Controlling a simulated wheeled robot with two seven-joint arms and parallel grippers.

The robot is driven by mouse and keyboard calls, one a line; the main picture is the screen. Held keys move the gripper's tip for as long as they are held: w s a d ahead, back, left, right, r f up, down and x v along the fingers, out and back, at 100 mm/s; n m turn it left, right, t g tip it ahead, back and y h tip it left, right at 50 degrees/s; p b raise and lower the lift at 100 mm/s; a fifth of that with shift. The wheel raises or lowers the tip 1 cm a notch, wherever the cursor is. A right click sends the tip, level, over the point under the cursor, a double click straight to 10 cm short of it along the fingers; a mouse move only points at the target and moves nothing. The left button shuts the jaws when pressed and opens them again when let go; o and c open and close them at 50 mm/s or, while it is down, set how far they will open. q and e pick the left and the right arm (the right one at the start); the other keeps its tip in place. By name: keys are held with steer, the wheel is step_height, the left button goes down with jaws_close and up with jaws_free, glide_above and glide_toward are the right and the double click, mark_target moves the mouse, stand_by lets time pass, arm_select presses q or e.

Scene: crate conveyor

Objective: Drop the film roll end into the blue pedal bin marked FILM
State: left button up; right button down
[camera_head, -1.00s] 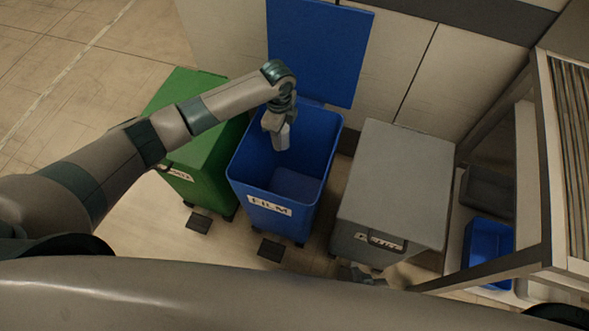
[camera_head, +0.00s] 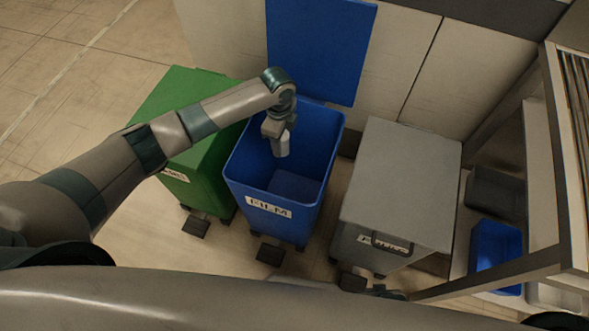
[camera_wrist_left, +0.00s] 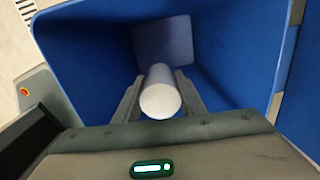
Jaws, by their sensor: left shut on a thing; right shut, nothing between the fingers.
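The blue pedal bin marked FILM (camera_head: 232,174) stands between the green and grey bins, its lid (camera_head: 320,45) raised at the back. My left gripper (camera_head: 277,136) is over its open mouth, pointing down. It is shut on the film roll end (camera_head: 283,147), a pale cylinder. In the left wrist view the roll end (camera_wrist_left: 160,98) sits between the two fingers of the left gripper (camera_wrist_left: 157,80), with blue walls around and a paler bin floor below. My right gripper (camera_head: 388,292) shows only in small part at the bottom, near the grey bin's foot; it is shut and empty.
A green bin (camera_head: 188,105) with a shut lid stands left of the blue one. A grey bin (camera_head: 405,180), also shut, stands right. Pedals (camera_head: 268,253) stick out in front. A rack with a blue tray (camera_head: 497,248) is at the right. A panelled wall is behind.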

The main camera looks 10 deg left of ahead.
arm_select(q)
steer(key=o, duration=1.1)
steer(key=shift+o, duration=0.2)
steer(key=shift+r, duration=0.15)
step_height(320, 180, up, 17)
stand_by(0.6)
